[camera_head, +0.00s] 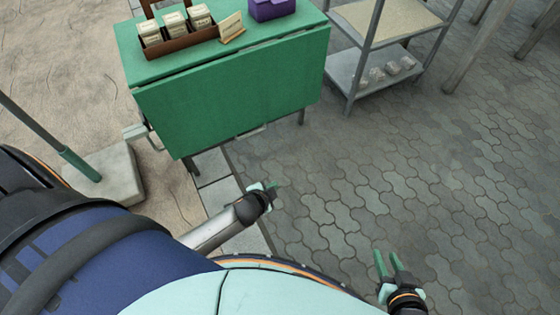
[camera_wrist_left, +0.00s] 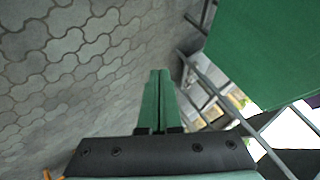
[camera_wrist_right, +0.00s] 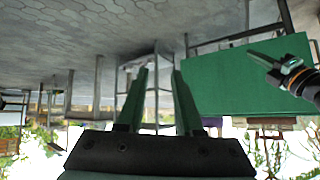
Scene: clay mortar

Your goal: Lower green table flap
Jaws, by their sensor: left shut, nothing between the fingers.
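The green table (camera_head: 200,58) stands at the top left of the head view. Its green flap (camera_head: 235,92) hangs down along the near side, below a thin dark gap at the tabletop's edge. The flap's green also shows in the left wrist view (camera_wrist_left: 265,50) and the right wrist view (camera_wrist_right: 235,82). My left gripper (camera_head: 272,186) is shut and empty, below and in front of the flap, apart from it. Its closed fingers show in the left wrist view (camera_wrist_left: 158,85). My right gripper (camera_head: 390,262) is open and empty, farther from the table at lower right.
On the tabletop are a brown crate (camera_head: 180,42) with several small boxes, a wooden sign (camera_head: 231,27) and a purple box (camera_head: 270,9). A metal shelf rack (camera_head: 372,62) stands right of the table. A pole base (camera_head: 105,172) is at left.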

